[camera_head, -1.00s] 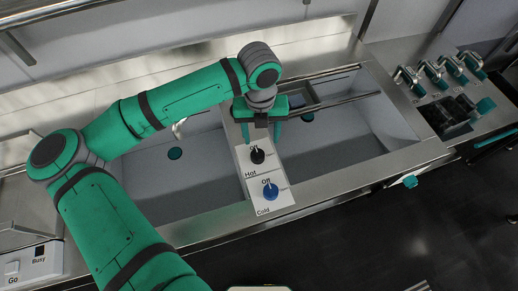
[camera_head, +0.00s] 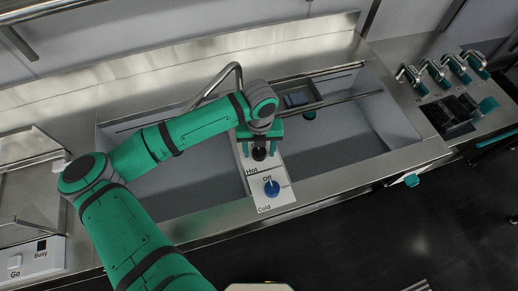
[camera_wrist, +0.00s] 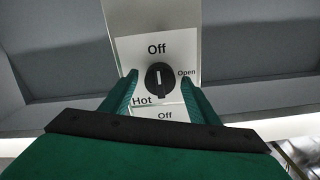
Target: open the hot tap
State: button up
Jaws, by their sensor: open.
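The hot tap is a black round knob (camera_wrist: 159,78) on a white plate marked Off, Open and Hot. Its white pointer line stands upright, toward Off, in the wrist view. My gripper (camera_wrist: 159,80) is open, with one green finger on each side of the black knob; I cannot tell if either touches it. In the head view my gripper (camera_head: 259,147) is over the hot knob (camera_head: 259,153) and hides part of it. The blue cold knob (camera_head: 272,188) sits on its own plate nearer the front, with Off above it.
Sink basins lie left (camera_head: 200,190) and right (camera_head: 345,135) of the knob panel. A bent metal spout (camera_head: 215,85) rises behind my arm. A rail and small tray (camera_head: 300,97) cross the right basin.

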jog(key=shift+c, duration=0.6)
jog(key=c, duration=0.9)
jog(key=shift+w, duration=0.1)
jog(key=m, duration=0.4)
jog(key=shift+a+m, duration=0.15)
jog(key=shift+m, duration=0.15)
jog(key=m, duration=1.3)
jog(key=shift+m, duration=0.3)
